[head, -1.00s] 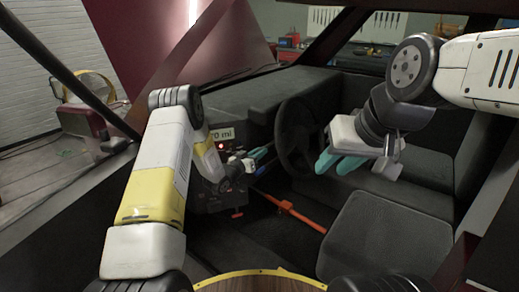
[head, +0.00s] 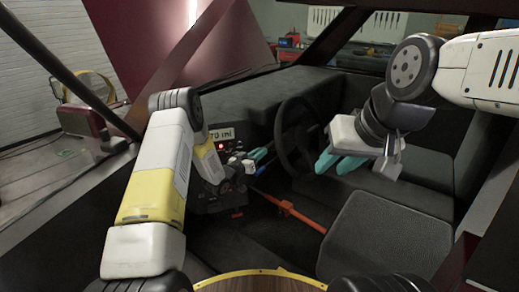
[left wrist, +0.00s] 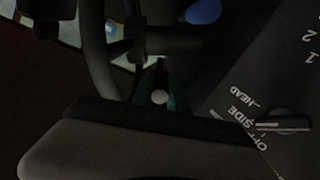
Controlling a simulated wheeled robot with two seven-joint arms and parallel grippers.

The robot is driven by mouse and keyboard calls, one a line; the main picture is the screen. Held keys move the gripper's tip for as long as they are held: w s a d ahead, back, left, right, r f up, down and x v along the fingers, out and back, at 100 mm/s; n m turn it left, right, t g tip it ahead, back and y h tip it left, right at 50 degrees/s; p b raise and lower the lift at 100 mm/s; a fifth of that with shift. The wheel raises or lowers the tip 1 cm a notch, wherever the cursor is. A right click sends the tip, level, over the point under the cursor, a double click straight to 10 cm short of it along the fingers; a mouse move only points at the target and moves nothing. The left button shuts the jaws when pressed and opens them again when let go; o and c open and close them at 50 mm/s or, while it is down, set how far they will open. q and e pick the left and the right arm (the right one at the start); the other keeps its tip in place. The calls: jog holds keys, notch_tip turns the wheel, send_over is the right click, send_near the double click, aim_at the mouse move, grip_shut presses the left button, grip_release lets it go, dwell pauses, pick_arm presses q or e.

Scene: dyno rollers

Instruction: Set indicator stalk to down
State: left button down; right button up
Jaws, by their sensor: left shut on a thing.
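My left gripper (head: 258,155) reaches into the car beside the steering wheel (head: 297,137). Its teal fingers are shut on a thin thing by the wheel, which looks like the indicator stalk. In the left wrist view the fingers (left wrist: 160,88) meet around a small part with a pale round end (left wrist: 159,97). The stalk's shape and angle are mostly hidden by the fingers and the dark. My right gripper (head: 342,162) hangs empty in front of the seats, its teal fingers apart.
A lit display reading "70 mi" (head: 221,134) sits on the dash panel left of the wheel. A rotary knob (left wrist: 285,122) with printed labels is near the left gripper. An orange bar (head: 290,208) crosses the footwell. A dark seat (head: 385,235) stands at the lower right.

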pick_arm(q)
jog(key=shift+w+d+f+t+h, duration=0.15)
jog(key=shift+f+t+h, duration=0.45)
jog(key=shift+f, duration=0.4)
jog(key=shift+w+f+t+h, duration=0.1)
jog(key=shift+f+t+h, duration=0.3)
jog(key=shift+f+t, duration=0.45)
jog(key=shift+f, duration=0.2)
jog(key=c, duration=1.3)
grip_release()
jog(key=v, duration=0.7)
jog(key=shift+s+a, duration=0.3)
